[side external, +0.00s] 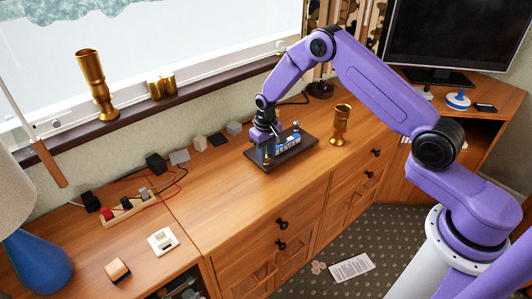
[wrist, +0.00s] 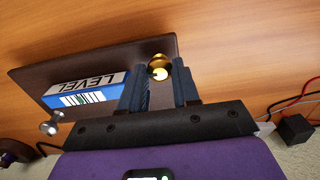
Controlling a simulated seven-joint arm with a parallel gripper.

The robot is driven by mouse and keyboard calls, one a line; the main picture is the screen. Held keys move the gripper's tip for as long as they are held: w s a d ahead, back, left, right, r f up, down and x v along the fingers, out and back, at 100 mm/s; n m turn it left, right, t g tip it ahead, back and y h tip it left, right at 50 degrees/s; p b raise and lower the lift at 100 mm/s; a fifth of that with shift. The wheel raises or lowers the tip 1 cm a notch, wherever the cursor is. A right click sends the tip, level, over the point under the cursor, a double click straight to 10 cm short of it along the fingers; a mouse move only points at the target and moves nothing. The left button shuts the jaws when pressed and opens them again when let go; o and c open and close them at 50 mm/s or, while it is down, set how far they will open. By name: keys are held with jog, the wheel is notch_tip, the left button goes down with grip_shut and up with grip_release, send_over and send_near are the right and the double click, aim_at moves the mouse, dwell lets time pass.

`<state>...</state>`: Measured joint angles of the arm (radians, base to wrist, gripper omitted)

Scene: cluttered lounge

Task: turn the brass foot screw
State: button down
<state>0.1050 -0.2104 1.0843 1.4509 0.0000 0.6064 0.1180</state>
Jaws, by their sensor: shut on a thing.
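The brass foot screw (wrist: 158,64) shows in the wrist view as a round gold head at the edge of a dark plate (wrist: 100,60). My gripper (wrist: 160,82) is shut on it, one dark finger on each side. A blue and white block marked LEVEL (wrist: 86,90) lies on the plate beside the fingers. A silver knob (wrist: 50,128) is at another corner. In the side view my gripper (side external: 265,155) points down at the near left corner of the plate (side external: 288,158), which rests on the wooden cabinet. The level (side external: 288,142) is just right of it.
A brass goblet (side external: 340,124) stands right of the plate. Several small blocks, including a black one (side external: 156,163), and red wires lie to the left. A white switch (side external: 162,240) is nearer the front left. The cabinet top between is clear.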

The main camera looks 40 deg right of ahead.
jog(key=c, duration=0.8)
grip_release()
jog(key=shift+r, duration=0.1)
notch_tip(320, 180, up, 17)
jog(key=shift+r, duration=0.15)
